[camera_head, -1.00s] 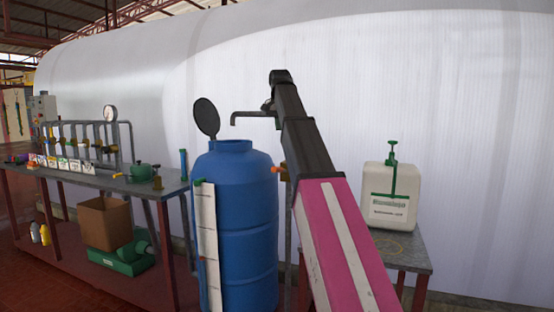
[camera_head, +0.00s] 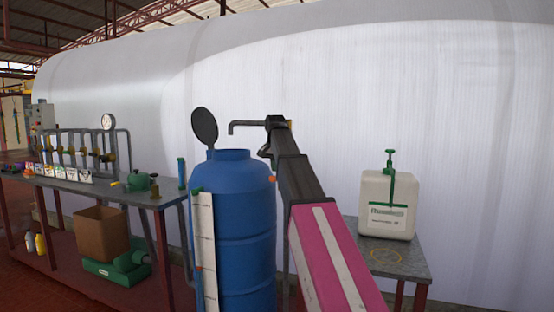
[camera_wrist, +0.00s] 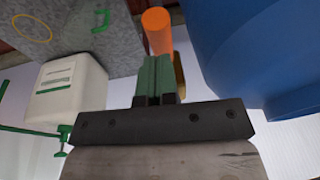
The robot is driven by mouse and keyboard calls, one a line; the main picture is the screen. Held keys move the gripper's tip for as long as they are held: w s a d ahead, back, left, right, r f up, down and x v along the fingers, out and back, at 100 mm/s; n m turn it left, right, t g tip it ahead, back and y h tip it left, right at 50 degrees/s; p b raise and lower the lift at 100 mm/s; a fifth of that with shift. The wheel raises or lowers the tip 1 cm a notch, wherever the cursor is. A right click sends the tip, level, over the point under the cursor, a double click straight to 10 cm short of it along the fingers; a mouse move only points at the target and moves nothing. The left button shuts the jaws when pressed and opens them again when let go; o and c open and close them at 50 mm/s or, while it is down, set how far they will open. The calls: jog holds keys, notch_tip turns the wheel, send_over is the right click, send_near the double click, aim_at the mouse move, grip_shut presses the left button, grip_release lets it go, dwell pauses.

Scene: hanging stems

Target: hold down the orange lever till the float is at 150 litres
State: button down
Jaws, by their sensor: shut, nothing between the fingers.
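The orange lever (camera_head: 272,179) shows as a small orange tip at the right edge of the blue barrel (camera_head: 240,215). In the wrist view the lever (camera_wrist: 157,30) lies just beyond my fingertips; I cannot tell whether they touch it. My gripper (camera_wrist: 156,62) has its green fingers together and empty. In the head view my arm hides most of the lever's mount. A tall white gauge board (camera_head: 208,250) stands against the barrel's left front. A small orange-red mark (camera_head: 199,268) sits at its left edge, probably the float. Its scale is too small to read.
A thin spout pipe (camera_head: 245,124) reaches over the barrel, beside its raised dark lid (camera_head: 204,127). A white jug (camera_head: 387,205) stands on the small table (camera_head: 405,262) at right. The workbench (camera_head: 150,198) at left carries pipes and valves.

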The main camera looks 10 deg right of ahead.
jog(key=shift+a+f, duration=0.1)
jog(key=shift+f, duration=0.25)
jog(key=shift+s, duration=0.15)
